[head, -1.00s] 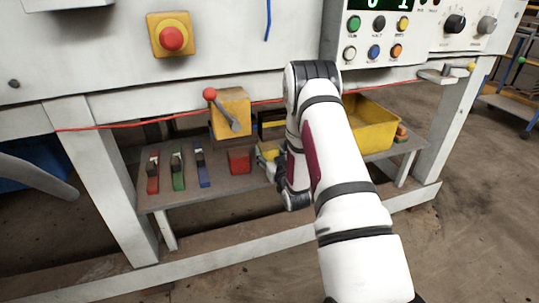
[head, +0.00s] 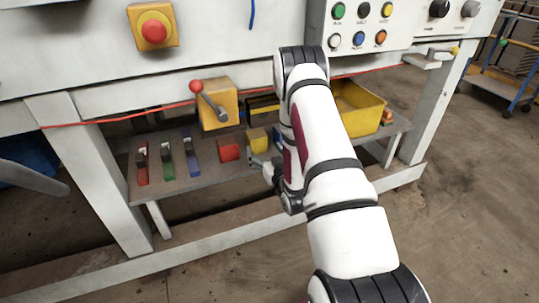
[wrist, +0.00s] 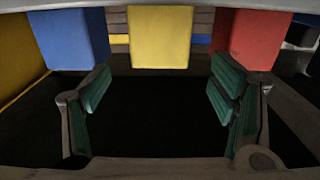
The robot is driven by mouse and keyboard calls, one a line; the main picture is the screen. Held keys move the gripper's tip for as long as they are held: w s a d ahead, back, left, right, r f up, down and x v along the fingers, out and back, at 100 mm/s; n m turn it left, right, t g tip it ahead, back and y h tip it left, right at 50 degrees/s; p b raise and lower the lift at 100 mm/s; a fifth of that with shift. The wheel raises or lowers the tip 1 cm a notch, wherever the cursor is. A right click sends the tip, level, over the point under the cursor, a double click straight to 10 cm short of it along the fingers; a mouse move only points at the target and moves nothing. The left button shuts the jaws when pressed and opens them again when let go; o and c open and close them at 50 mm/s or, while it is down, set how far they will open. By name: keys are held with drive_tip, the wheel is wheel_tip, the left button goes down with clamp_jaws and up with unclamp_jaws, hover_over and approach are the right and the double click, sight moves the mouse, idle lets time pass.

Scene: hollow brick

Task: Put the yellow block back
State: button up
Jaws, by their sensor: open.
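The yellow block (head: 257,139) stands upright on the grey shelf, between the red block (head: 229,149) and the blue block (head: 278,137), which my arm mostly hides. In the wrist view the yellow block (wrist: 160,37) is centred beyond my fingertips, with the blue block (wrist: 72,40) on the left and the red block (wrist: 257,38) on the right. My gripper (wrist: 160,92) is open, with nothing between its green-padded fingers. In the head view my gripper (head: 262,168) is at the shelf's front edge, just in front of the yellow block and apart from it.
Red, green and blue handled clamps (head: 167,160) lie on the shelf's left part. A yellow box with a red-knobbed lever (head: 219,105) is behind the red block. A yellow bin (head: 358,110) stands to the right. The floor in front is clear.

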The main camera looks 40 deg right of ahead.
drive_tip(key=p+v, duration=0.1)
drive_tip(key=v, duration=0.4)
idle(0.5)
